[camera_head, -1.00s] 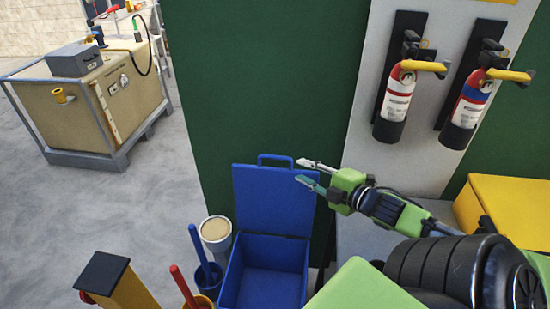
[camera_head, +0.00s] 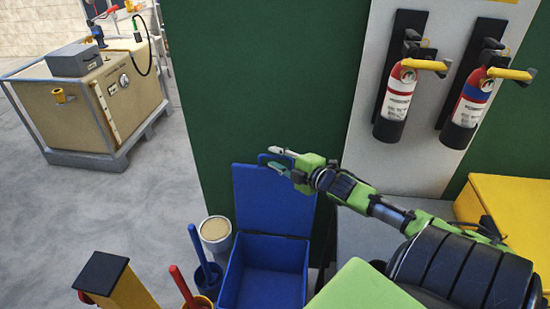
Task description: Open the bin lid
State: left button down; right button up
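The blue bin (camera_head: 268,274) stands on the floor at the bottom middle, and its open top shows an empty inside. Its blue lid (camera_head: 268,203) stands upright at the back of the bin, in front of the green wall. My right gripper (camera_head: 272,160) comes in from the right at the lid's top edge, by the loop handle. Its two fingers are apart and point left; I cannot tell whether they touch the handle, which they partly hide. My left gripper is not in view.
A pale-topped can (camera_head: 215,230) and containers with a blue handle (camera_head: 199,245) and a red handle (camera_head: 183,287) stand left of the bin. A black-topped yellow post (camera_head: 125,288) is further left. Two extinguishers (camera_head: 396,105) (camera_head: 468,105) hang at right.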

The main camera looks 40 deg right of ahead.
jog(key=shift+w, duration=0.5)
grip_shut()
jog(key=shift+f, duration=0.1)
